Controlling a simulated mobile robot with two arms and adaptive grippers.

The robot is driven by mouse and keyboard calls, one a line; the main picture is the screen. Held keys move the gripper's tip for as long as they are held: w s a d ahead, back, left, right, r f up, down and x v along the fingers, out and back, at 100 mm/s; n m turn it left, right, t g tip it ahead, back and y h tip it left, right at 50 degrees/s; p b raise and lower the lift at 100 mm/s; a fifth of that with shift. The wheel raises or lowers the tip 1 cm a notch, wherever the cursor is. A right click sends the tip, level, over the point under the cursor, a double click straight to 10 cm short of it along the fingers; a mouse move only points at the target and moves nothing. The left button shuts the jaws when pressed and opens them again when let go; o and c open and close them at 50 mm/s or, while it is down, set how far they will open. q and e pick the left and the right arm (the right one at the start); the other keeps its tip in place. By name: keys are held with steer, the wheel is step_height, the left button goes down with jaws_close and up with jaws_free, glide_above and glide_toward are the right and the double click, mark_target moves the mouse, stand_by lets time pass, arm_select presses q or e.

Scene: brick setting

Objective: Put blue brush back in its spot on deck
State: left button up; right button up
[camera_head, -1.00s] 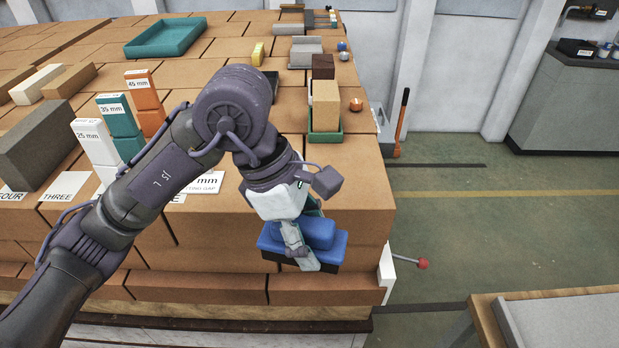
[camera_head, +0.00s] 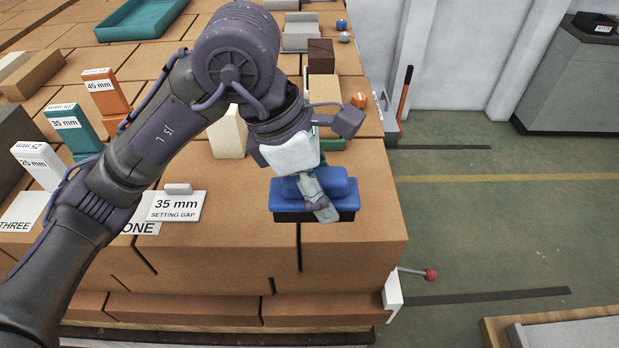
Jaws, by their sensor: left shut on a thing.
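My left gripper (camera_head: 318,196) is shut on the blue brush (camera_head: 341,190), gripping its raised blue handle. The brush has a blue body with a dark underside and is held level near the front right corner of the brick deck (camera_head: 355,255). I cannot tell whether its underside touches the bricks or hangs just above them. My forearm and wrist hide part of the deck behind the brush. My right gripper is not in view.
A "35 mm setting gap" card (camera_head: 176,206) lies left of the brush. Orange (camera_head: 103,92), teal and white labelled blocks stand further left. A tan brick (camera_head: 325,92) sits behind my wrist. A red-knobbed lever (camera_head: 430,275) sticks out at the deck's right corner.

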arm_select(q)
steer(key=w+f+p, duration=0.1)
steer(key=w, duration=0.1)
steer(key=w+f, duration=0.1)
steer(key=w, duration=0.1)
steer(key=w+a+f+p, duration=0.1)
steer(key=w+f, duration=0.1)
steer(key=w, duration=0.1)
steer(key=shift+p, duration=0.3)
steer(key=shift+w+a+f+p, duration=0.1)
steer(key=shift+w+f+p, duration=0.3)
steer(key=shift+w+f, duration=0.55)
step_height(320, 180, down, 3)
steer(key=shift+s+f+p, duration=0.1)
steer(key=shift+p, duration=0.7)
steer(key=shift+f, duration=0.15)
steer(key=shift+f+b, duration=0.2)
steer(key=shift+b, duration=0.15)
steer(key=o, duration=1)
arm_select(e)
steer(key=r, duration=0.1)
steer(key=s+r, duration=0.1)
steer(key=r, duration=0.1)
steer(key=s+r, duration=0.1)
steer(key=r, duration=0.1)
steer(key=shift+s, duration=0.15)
arm_select(q)
steer(key=shift+r, duration=0.15)
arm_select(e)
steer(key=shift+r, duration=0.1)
